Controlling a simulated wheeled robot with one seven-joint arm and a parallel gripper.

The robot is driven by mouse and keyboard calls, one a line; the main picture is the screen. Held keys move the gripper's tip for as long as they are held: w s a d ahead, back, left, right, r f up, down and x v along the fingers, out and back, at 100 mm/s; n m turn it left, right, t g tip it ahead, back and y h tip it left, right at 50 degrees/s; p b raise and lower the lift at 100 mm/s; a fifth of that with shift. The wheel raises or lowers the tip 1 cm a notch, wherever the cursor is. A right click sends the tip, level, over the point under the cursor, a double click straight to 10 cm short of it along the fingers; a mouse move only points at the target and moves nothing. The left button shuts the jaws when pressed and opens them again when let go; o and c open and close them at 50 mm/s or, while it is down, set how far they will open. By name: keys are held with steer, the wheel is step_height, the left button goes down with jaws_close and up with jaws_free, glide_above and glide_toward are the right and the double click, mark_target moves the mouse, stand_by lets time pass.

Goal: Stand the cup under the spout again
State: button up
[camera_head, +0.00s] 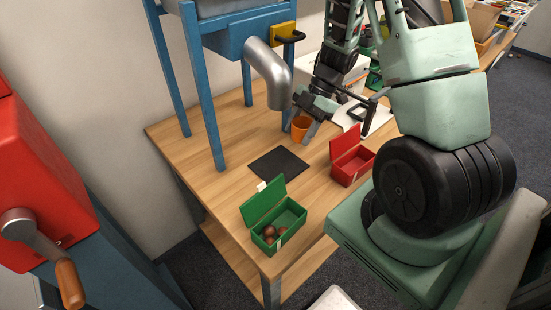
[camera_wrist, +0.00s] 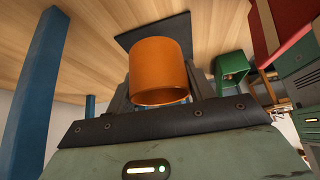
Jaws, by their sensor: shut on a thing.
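An orange cup (camera_head: 300,125) is in my gripper (camera_head: 303,124) in the head view, to the right of the spout's mouth. The cup also shows large in the wrist view (camera_wrist: 160,70), between the fingers. My gripper is shut on it. The grey spout (camera_head: 270,75) curves down from the blue hopper machine (camera_head: 245,35). A dark square mat (camera_head: 279,165) lies on the wooden table (camera_head: 228,190), nearer the front than the cup, and it shows behind the cup in the wrist view (camera_wrist: 180,30). I cannot tell whether the cup touches the table.
An open green box (camera_head: 262,225) with several chestnuts stands at the table's front. An open red box (camera_head: 351,165) stands right of the mat. Blue machine legs (camera_head: 203,100) stand behind and left. A red machine with a crank (camera_head: 40,180) is at the far left.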

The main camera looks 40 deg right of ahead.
mark_target(294, 138)
step_height(294, 138, down, 4)
steer(key=shift+f, duration=0.1)
steer(key=a, duration=0.3)
steer(key=shift+w+a+f, duration=0.1)
steer(key=shift+a+f, duration=0.05)
steer(key=shift+a, duration=0.65)
steer(key=a, duration=0.1)
steer(key=a+f, duration=0.1)
steer(key=a, duration=0.1)
steer(key=shift+w+a, duration=0.1)
steer(key=shift+a, duration=0.1)
steer(key=shift+f, duration=0.1)
steer(key=shift+f, duration=0.1)
steer(key=shift+f, duration=0.1)
steer(key=o, duration=1.4)
steer(key=shift+o, duration=0.2)
